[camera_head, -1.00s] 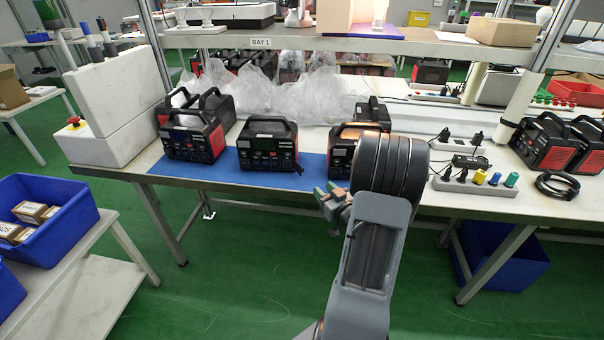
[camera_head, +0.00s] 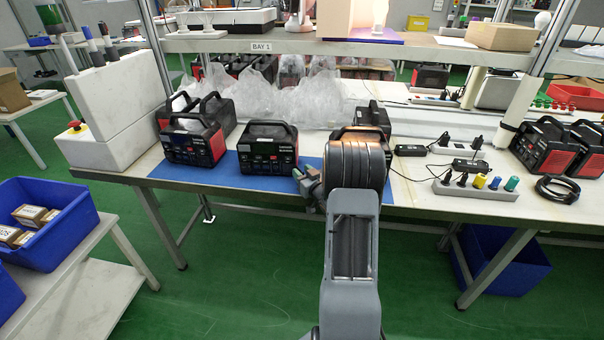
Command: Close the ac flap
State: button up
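Several black and red power stations stand on the workbench. One (camera_head: 267,150) sits on the blue mat (camera_head: 225,172) near the middle, its dark front facing me. Another (camera_head: 193,142) stands to its left. A third (camera_head: 345,133) is mostly hidden behind my arm. I cannot make out an ac flap or its position on any of them. My gripper (camera_head: 304,178) is at the bench's front edge, just right of the middle station's lower right corner. It points left, and its fingers are small and partly hidden by my wrist, so I cannot tell their opening.
A power strip (camera_head: 472,190) with coloured plugs and a coiled black cable (camera_head: 557,189) lie on the right of the bench. Clear plastic bags (camera_head: 300,97) lie behind the stations. A shelf (camera_head: 300,45) runs above. A white block (camera_head: 105,115) stands at left.

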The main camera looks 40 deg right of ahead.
jog(key=shift+w, duration=0.1)
jog(key=shift+c, duration=0.2)
grip_shut()
jog(key=shift+a, duration=0.15)
